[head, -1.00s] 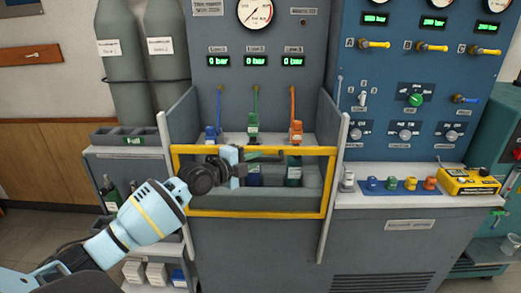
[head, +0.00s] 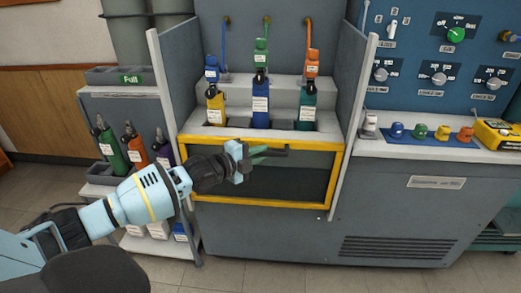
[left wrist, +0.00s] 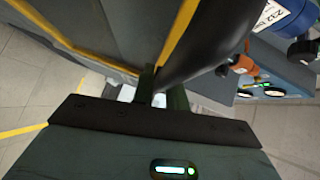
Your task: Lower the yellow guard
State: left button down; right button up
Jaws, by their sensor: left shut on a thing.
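The yellow guard (head: 338,172) is a rectangular yellow frame across the front of the testbench bay. Its top bar sits at about the front ledge, below the bottles. My left gripper (head: 268,154) is in front of the guard and shut on its dark handle (head: 286,153). In the left wrist view, the gripper (left wrist: 163,92) has its green fingers either side of the dark handle (left wrist: 195,45), with yellow frame bars beyond. My right gripper is out of view.
A yellow-shouldered bottle (head: 215,108), a blue bottle (head: 261,106) and a green bottle (head: 307,108) stand in the bay. Grey side panels (head: 175,85) flank it. A shelf with bottles (head: 110,150) is at left, and a counter with coloured caps (head: 420,131) at right.

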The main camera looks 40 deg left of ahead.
pick_arm(q)
jog(key=shift+f, duration=0.15)
jog(key=c, duration=1.6)
grip_release()
jog(key=shift+o, duration=1)
jog(key=shift+s, duration=0.1)
jog(key=p+v, duration=0.1)
jog(key=v, duration=0.6)
jog(key=shift+s, duration=0.35)
jog(key=shift+a, duration=0.1)
